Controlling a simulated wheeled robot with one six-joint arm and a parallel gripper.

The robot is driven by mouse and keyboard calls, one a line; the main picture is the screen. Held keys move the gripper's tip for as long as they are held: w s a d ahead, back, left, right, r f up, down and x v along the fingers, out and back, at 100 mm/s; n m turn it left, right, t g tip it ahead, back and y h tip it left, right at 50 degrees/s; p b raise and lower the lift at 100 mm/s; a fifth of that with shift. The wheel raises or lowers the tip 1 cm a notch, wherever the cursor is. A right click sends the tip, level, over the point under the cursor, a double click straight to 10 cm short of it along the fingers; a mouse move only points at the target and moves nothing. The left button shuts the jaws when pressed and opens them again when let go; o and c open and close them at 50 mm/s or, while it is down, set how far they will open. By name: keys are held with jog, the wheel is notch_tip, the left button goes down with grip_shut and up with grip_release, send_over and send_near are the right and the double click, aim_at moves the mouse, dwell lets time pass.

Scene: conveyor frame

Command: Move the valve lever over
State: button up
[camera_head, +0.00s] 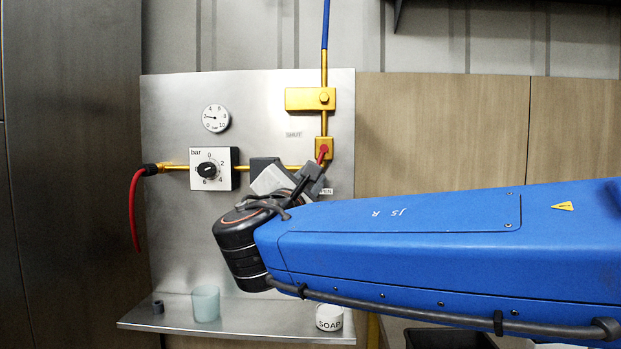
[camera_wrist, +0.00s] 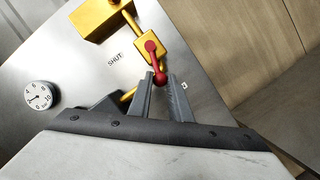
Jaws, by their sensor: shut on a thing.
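The red valve lever (camera_head: 322,153) sits on a brass valve block (camera_head: 329,143) on the steel panel. It points downward and slightly left from its pivot. In the wrist view the lever (camera_wrist: 153,58) has its free end between the fingertips of my gripper (camera_wrist: 161,77). My gripper (camera_head: 317,172) is shut on that end. A SHUT label (camera_head: 294,134) is to the left of the valve. An OPEN label (camera_head: 328,191) lies below it, partly hidden by my gripper.
A brass pipe joins a dial regulator (camera_head: 225,169) to the valve. A round gauge (camera_head: 216,118) and a brass block (camera_head: 298,99) are above. A shelf (camera_head: 245,327) below holds a pale cup (camera_head: 206,304) and a SOAP jar (camera_head: 329,317). A red hose (camera_head: 135,205) hangs at the left.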

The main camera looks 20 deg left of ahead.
jog(key=shift+d, duration=0.15)
jog(key=shift+o, duration=0.4)
jog(key=shift+w+d, duration=0.2)
jog(key=shift+d, duration=0.45)
jog(key=o, duration=0.9)
jog(key=shift+f, duration=0.1)
